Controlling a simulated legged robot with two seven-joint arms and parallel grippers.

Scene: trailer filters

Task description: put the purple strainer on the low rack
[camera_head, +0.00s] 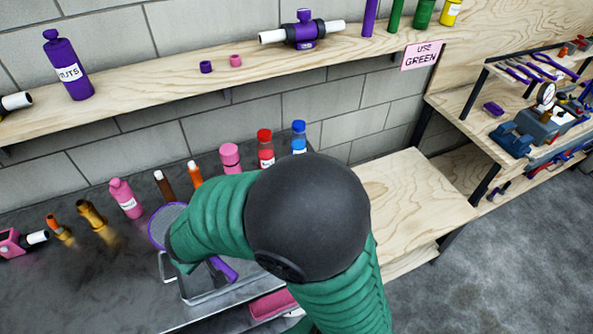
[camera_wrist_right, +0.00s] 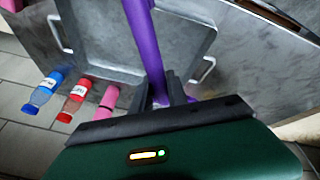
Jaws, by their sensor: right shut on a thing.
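The purple strainer has a round mesh with a purple rim (camera_head: 158,228) and a purple handle (camera_head: 226,270). It is over the grey metal tray with handles (camera_head: 168,268) on the dark counter, partly hidden by my green right arm. In the right wrist view, the purple handle (camera_wrist_right: 145,45) runs down between the black fingers of my right gripper (camera_wrist_right: 168,92), which is shut on it. I cannot tell whether the strainer touches the tray. A low wooden bench (camera_head: 415,185) to the right may be the low rack. My left gripper is not in view.
Bottles stand along the back of the counter, including a red-capped one (camera_head: 265,148) and a pink one (camera_head: 124,197). A wooden wall shelf (camera_head: 190,85) hangs above. A tool rack (camera_head: 480,130) stands at far right. The low bench top looks clear.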

